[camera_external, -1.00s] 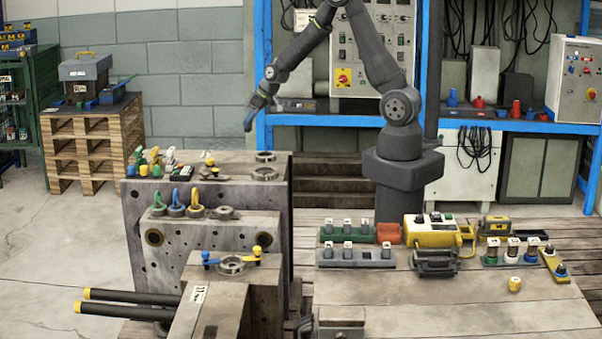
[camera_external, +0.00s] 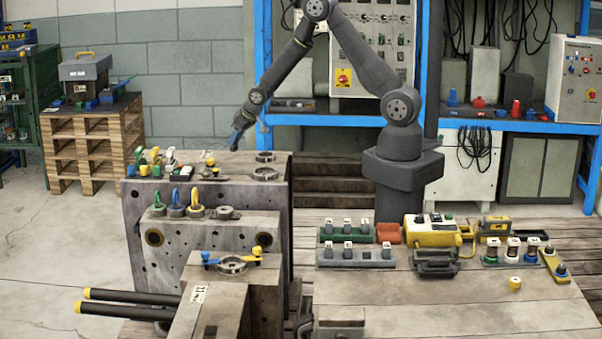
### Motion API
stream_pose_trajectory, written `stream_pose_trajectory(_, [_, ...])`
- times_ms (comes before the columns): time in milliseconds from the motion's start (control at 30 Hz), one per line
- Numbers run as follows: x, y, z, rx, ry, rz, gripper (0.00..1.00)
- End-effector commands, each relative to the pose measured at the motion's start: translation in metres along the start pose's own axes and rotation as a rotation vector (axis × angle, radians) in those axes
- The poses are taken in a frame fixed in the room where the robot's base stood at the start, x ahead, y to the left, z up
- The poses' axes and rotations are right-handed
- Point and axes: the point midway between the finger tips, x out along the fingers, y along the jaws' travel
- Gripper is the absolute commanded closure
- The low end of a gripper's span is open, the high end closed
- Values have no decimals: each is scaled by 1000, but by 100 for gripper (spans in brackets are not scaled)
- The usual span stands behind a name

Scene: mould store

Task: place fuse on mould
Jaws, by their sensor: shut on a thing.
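The mould (camera_external: 268,200) is a big grey steel block with stepped front plates at the left of the centre. Its flat top carries several small parts. My gripper (camera_external: 235,143) points down over the back of the mould's top, left of a round ring fitting. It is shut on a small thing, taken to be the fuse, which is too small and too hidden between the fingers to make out. I cannot tell whether the held thing touches the mould's top.
Blue shelving (camera_external: 330,119) stands behind.

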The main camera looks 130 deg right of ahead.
Motion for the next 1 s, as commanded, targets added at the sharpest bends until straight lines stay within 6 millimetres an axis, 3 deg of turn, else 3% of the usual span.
stream_pose_trajectory(167, [7,-8,-1,-1,1,0,94])
stream_pose_trajectory(500, [38,-8,18,-1,-1,1,94])
stream_pose_trajectory(933, [43,-8,21,0,1,0,94])
stream_pose_trajectory(967, [44,-8,21,0,1,0,66])
stream_pose_trajectory(1000, [43,-8,21,1,2,0,58])
